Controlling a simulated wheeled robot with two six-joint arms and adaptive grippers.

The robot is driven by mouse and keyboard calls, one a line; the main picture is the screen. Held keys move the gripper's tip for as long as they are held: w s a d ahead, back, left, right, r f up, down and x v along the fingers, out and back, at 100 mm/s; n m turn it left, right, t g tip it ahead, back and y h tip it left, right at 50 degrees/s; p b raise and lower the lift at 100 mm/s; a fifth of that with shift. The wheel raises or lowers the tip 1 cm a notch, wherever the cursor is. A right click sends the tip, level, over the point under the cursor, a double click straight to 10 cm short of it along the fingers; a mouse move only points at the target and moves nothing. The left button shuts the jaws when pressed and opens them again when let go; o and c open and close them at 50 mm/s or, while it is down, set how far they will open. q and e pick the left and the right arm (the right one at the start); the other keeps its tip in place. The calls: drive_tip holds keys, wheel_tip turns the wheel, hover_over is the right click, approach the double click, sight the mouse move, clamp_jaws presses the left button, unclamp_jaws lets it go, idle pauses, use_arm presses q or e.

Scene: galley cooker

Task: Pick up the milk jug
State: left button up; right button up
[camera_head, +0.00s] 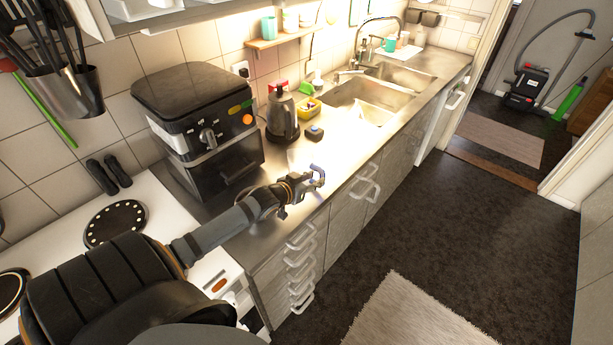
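My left gripper (319,179) reaches in over the front edge of the steel counter, to the right of the black air fryer. Its bluish fingers are small in the picture, and I cannot tell whether they are apart or closed. A pale, washed-out shape (298,159) on the counter just behind the gripper may be the milk jug, but glare hides its outline. I cannot tell whether the gripper touches it. No other clear milk jug shows. My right gripper is not in view.
The air fryer (196,125) stands close to my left forearm. A dark kettle (282,115), a small dark object (314,133) and a yellow tub (307,109) stand behind the gripper. The sink (370,98) lies farther right. Drawer handles (300,262) stick out below the counter.

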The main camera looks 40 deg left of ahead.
use_arm(q)
drive_tip(key=shift+w+d+f, duration=0.3)
drive_tip(key=shift+w+d, duration=0.1)
drive_tip(key=shift+w, duration=0.3)
drive_tip(key=x, duration=0.2)
drive_tip(key=shift+w+f+b, duration=0.25)
drive_tip(key=shift+w+b, duration=0.05)
drive_tip(key=shift+b, duration=0.05)
drive_tip(key=shift+w+f, duration=0.1)
drive_tip(key=shift+w, duration=0.15)
drive_tip(key=shift+s, duration=0.2)
drive_tip(key=shift+c, duration=1)
clamp_jaws()
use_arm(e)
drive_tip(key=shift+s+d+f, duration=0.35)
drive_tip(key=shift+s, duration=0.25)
